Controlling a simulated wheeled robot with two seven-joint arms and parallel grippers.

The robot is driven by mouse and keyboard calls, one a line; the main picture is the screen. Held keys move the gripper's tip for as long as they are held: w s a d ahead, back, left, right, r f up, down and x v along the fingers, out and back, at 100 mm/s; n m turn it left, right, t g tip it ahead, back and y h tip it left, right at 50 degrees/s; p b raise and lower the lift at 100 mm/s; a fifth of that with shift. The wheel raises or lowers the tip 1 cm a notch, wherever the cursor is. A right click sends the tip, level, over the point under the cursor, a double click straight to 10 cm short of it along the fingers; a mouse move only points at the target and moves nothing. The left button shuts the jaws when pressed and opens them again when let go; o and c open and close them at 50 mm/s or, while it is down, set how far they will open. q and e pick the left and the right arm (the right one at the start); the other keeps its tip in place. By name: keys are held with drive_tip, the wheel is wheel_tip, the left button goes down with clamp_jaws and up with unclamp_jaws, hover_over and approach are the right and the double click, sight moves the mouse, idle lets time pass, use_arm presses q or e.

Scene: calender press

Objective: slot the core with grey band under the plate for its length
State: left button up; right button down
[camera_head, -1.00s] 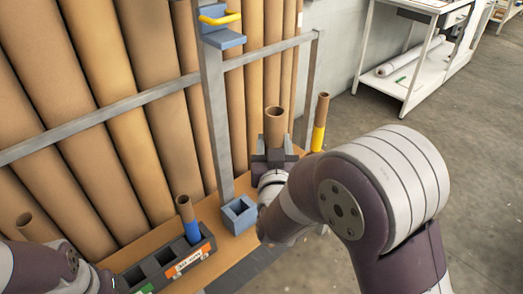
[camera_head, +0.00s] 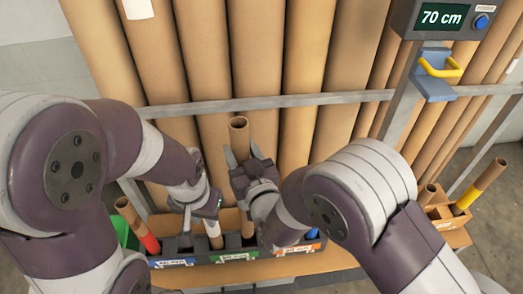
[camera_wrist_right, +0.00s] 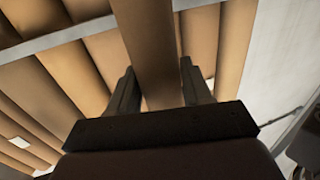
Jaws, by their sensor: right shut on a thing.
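My right gripper (camera_head: 252,165) is shut on a brown cardboard core (camera_head: 239,130), which stands up nearly upright between the fingers. The right wrist view also shows this core (camera_wrist_right: 147,50) between both fingers. No coloured band shows on its visible part. My left gripper (camera_head: 205,208) is low over the rack, beside a core with a pale band (camera_head: 214,236); I cannot tell whether it is open or touching. The plate (camera_head: 436,88), blue with a yellow handle, sits on the grey post at upper right, under a display (camera_head: 443,17) reading "70 cm".
The dark rack (camera_head: 200,258) with coloured labels also holds a red-banded core (camera_head: 147,238) and a blue-banded core (camera_head: 312,234). A wooden box (camera_head: 446,216) at right has a yellow-banded core (camera_head: 480,187). A grey rail (camera_head: 290,102) crosses tall brown rolls behind.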

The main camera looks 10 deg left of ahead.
drive_tip(key=shift+s+d+f+b, duration=0.15)
drive_tip(key=shift+s+f+b, duration=0.05)
drive_tip(key=shift+f+b, duration=0.15)
drive_tip(key=shift+f, duration=0.3)
wheel_tip(320, 180, down, 8)
drive_tip(key=b, duration=0.7)
drive_tip(key=shift+f+b, duration=0.25)
drive_tip(key=shift+b, duration=0.05)
drive_tip(key=shift+f+b, duration=2.1)
drive_tip(key=shift+f, duration=0.2)
drive_tip(key=shift+c, duration=2)
unclamp_jaws()
